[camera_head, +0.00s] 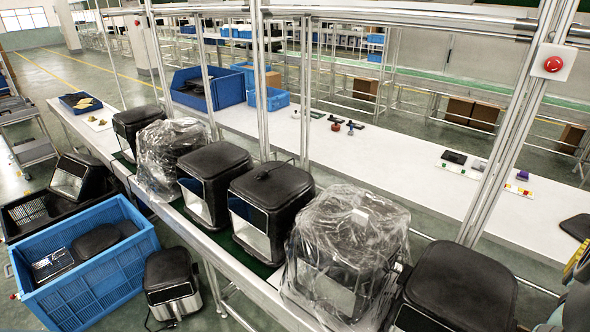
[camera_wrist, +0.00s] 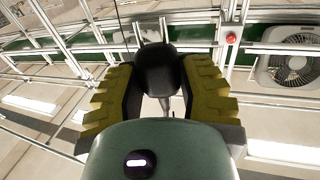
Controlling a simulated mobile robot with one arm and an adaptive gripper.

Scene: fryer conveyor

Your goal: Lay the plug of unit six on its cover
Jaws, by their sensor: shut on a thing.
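In the head view a row of air fryers stands on the conveyor. The nearest at the right is a bare black one (camera_head: 458,285) with a smooth rounded cover. Its cover shows no plug on top, and its lower part is cut off by the frame. My gripper (camera_head: 576,264) shows only partly at the right edge, beside and above this fryer. In the wrist view my gripper (camera_wrist: 160,75) has yellow ridged fingers closed on a rounded black piece, which looks like the plug (camera_wrist: 161,75).
A fryer wrapped in clear plastic (camera_head: 345,255) stands just left of the nearest one. Another black fryer (camera_head: 270,205) has a plug lying on its cover. A metal post with a red button (camera_head: 553,64) rises behind. A fan (camera_wrist: 292,66) shows in the wrist view.

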